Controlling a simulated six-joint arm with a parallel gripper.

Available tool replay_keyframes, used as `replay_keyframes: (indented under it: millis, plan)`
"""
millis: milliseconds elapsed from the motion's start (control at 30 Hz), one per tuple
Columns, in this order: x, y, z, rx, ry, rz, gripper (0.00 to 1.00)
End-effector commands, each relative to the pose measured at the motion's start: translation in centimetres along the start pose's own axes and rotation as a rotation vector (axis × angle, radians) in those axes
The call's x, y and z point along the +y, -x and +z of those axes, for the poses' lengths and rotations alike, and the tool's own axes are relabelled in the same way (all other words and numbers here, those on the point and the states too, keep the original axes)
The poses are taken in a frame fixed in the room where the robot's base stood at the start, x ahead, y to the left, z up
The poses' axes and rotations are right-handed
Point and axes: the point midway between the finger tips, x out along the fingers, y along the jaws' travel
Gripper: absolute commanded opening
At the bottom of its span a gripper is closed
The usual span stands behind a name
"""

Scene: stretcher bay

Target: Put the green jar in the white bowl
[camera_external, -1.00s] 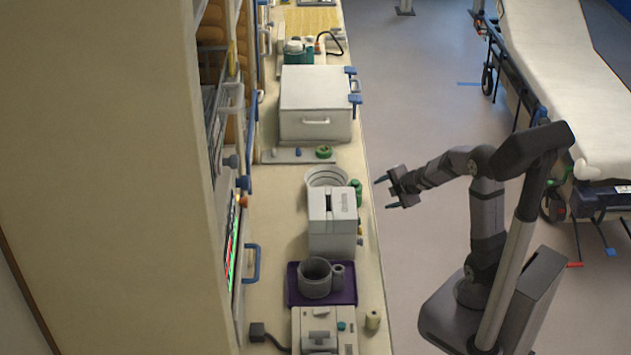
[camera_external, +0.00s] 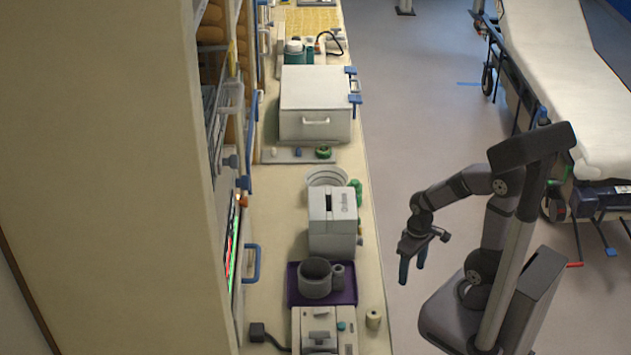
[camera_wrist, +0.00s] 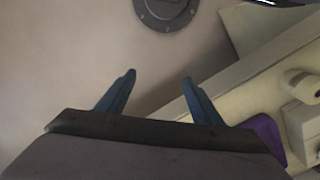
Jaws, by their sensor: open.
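A small green jar (camera_external: 356,187) stands on the counter near its right edge, partly hidden behind the white box. The white bowl (camera_external: 325,177) is beside it to the left, its lower part hidden by the same box. My gripper (camera_external: 412,270) hangs over the floor to the right of the counter, fingers pointing down, open and empty, apart from jar and bowl. Neither jar nor bowl is in the wrist view.
The white box (camera_external: 332,222) stands in front of the bowl. Nearer are a purple tray (camera_external: 349,295) with a grey mug (camera_external: 314,279), a device and a small roll (camera_external: 373,319). A large white case (camera_external: 315,100) stands farther back.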

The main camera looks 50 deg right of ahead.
Motion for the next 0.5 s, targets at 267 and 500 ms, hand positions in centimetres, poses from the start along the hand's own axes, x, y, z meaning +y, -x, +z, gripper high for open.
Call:
replay_keyframes:
  millis: [267,500]
  plan:
    - [1.0,1.7,-1.4,0.047,0.015,0.011,0.60]
    - [5.0,6.7,-6.8,0.241,0.082,0.073,0.60]
